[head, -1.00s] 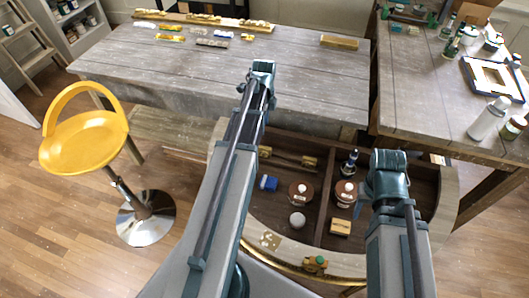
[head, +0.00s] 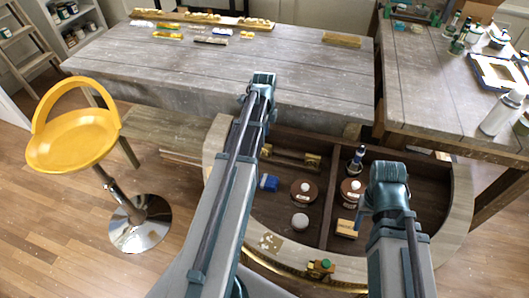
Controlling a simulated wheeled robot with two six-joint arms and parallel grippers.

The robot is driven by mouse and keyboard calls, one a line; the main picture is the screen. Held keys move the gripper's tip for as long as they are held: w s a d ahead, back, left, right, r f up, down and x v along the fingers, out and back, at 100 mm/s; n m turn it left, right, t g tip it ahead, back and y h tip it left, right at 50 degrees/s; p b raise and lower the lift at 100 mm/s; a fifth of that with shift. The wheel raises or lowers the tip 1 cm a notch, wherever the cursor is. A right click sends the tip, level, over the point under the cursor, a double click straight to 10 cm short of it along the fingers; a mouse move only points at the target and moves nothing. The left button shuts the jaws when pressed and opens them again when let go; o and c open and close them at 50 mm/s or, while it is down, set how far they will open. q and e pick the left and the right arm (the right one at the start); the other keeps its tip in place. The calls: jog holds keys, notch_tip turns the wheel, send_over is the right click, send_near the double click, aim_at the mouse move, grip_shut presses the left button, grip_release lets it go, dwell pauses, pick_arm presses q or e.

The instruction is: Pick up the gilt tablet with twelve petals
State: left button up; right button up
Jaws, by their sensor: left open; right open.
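I cannot make out a gilt tablet with twelve petals for certain; petals are too small to count. Several small gilt and pale pieces, among them a yellow-gold one (head: 168,36), lie at the far left of the long grey table (head: 230,68). A separate gilt bar (head: 342,40) lies near its far right end. My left gripper (head: 261,88) is at the end of the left arm, over the table's near edge. My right gripper (head: 386,182) is over the right part of the curved console. Both are open and apart from the gilt pieces; their fingertips are not clearly visible.
The curved console (head: 458,205) holds brown-lidded jars (head: 304,193), a white ball (head: 300,221), a blue box (head: 268,182) and a small bottle (head: 356,160). A yellow stool (head: 75,140) stands left. A white bottle (head: 502,115) stands on the right table.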

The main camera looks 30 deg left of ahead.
aim_at(264, 150)
pick_arm(q)
jog(key=shift+w+a+f+b, duration=0.1)
jog(key=shift+w+f+b, duration=0.1)
jog(key=shift+f+b, duration=1.1)
jog(key=shift+w+f+b, duration=0.15)
jog(key=shift+f+b, duration=1.05)
jog(key=shift+f, duration=0.15)
pick_arm(e)
jog(key=shift+f, duration=2.6)
pick_arm(q)
jog(key=shift+r, duration=0.1)
pick_arm(e)
jog(key=shift+r, duration=0.1)
pick_arm(q)
grip_shut()
